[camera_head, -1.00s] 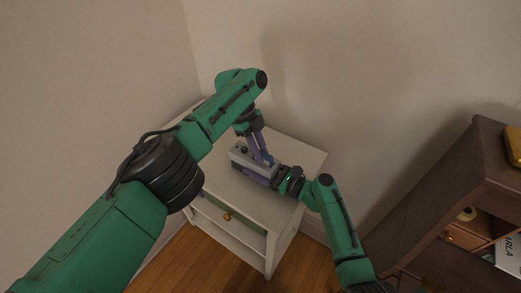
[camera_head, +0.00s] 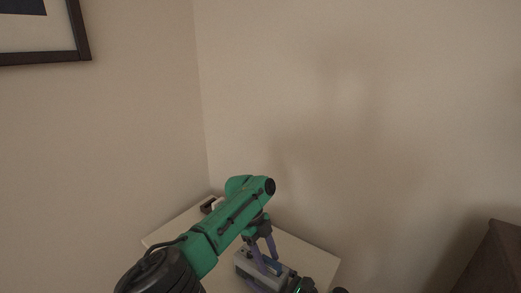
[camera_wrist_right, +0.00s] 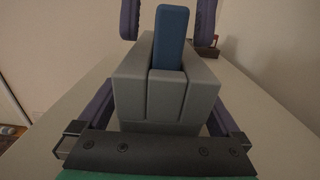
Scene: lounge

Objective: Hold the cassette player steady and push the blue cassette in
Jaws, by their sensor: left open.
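The grey cassette player (camera_head: 248,268) stands on the white cabinet top, low in the head view. It also fills the middle of the right wrist view (camera_wrist_right: 135,88). The blue cassette (camera_wrist_right: 172,38) stands upright in its slot, with a good part sticking out above. My left gripper (camera_head: 268,260) is open and points down over the player. Its purple fingers are on either side of the cassette, with gaps visible in the right wrist view. My right gripper (camera_wrist_right: 165,125) has one finger along each side of the player and is shut on it. In the head view the frame's bottom edge cuts it off.
The white cabinet (camera_head: 310,258) is in the room's corner, against two beige walls. A small dark box (camera_head: 207,206) with a white thing beside it is at its back left. A dark wooden piece of furniture (camera_head: 492,262) is at the lower right.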

